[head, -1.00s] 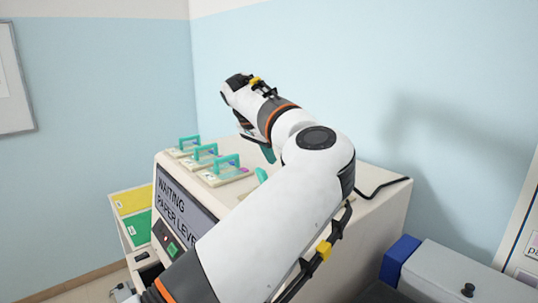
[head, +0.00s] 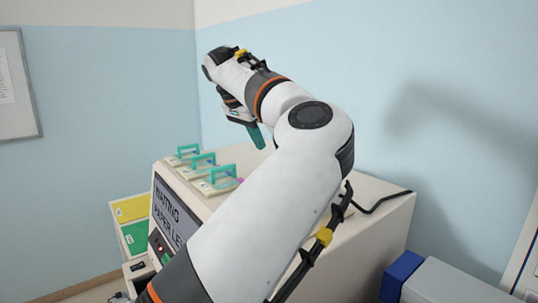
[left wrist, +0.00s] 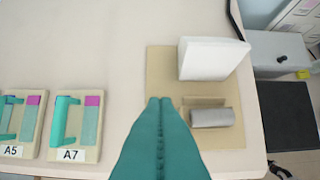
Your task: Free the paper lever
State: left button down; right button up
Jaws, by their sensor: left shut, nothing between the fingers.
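My left gripper (head: 257,138) has teal fingers and hangs above the top of the cream machine (head: 350,235). In the left wrist view its fingers (left wrist: 160,101) are pressed together with nothing between them. Their tips appear over the left edge of a tan mat (left wrist: 165,62). On the mat are a white block (left wrist: 213,58), perhaps a paper stack, and a grey cylinder (left wrist: 212,117) beside a thin tan strip (left wrist: 204,101). I cannot tell which part is the paper lever. The machine's screen (head: 175,213) reads "WAITING PAPER LE…", partly covered by my arm.
Yellow (head: 131,208) and green (head: 136,235) panels are at lower left. A black cable (head: 385,200) runs off the back. A grey box (head: 460,285) stands at lower right.

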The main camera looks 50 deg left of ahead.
pick_arm(q)
jog(key=shift+v, duration=1.1)
pick_arm(e)
jog(key=shift+w+a+f, duration=0.35)
jog(key=shift+w+a, duration=0.1)
jog(key=shift+w, duration=0.25)
pick_arm(q)
jog(key=shift+w+d+f, duration=0.1)
pick_arm(e)
jog(key=shift+s, duration=0.1)
jog(key=shift+s+d, duration=0.1)
jog(key=shift+d, duration=0.05)
